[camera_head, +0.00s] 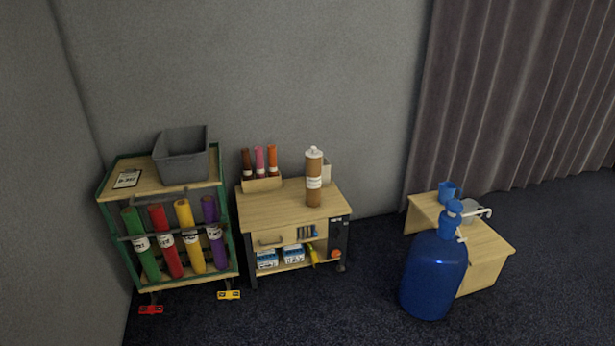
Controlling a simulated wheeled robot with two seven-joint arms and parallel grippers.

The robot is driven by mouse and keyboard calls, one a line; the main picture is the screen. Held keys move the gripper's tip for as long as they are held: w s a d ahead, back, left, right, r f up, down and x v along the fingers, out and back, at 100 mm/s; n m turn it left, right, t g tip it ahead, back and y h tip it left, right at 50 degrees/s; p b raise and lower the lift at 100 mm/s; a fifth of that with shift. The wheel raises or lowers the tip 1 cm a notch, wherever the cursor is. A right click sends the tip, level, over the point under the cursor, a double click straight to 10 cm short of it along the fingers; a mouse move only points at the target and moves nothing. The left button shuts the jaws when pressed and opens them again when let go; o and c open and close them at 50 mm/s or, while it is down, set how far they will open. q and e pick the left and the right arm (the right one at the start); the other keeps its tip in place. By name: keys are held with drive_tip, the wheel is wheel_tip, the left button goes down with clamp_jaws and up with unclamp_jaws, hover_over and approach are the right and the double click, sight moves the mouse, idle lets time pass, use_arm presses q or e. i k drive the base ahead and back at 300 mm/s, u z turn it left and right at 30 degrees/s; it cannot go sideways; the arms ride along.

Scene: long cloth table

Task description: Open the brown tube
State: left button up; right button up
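A large brown tube (313,193) with a white cap (314,152) and a white label stands upright on the small wooden cabinet (285,220). The cap sits on its top end. A smaller dark brown tube (247,160) stands in a wooden holder (262,184) at the cabinet's back left, beside a pink tube (259,158) and an orange-brown tube (272,157). Neither of my grippers shows in the head view.
A green-framed cart (128,160) on the left carries a grey bin (183,163) and green, red, yellow and purple tubes. A blue bottle (434,275) stands before a low wooden bench (485,250) on the right. Carpet is clear between cabinet and bottle.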

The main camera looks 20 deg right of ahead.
sight(313, 164)
drive_tip(key=u, duration=0.3)
drive_tip(key=i, duration=0.95)
drive_tip(key=z, duration=0.35)
drive_tip(key=i, duration=1.3)
drive_tip(key=z, duration=0.9)
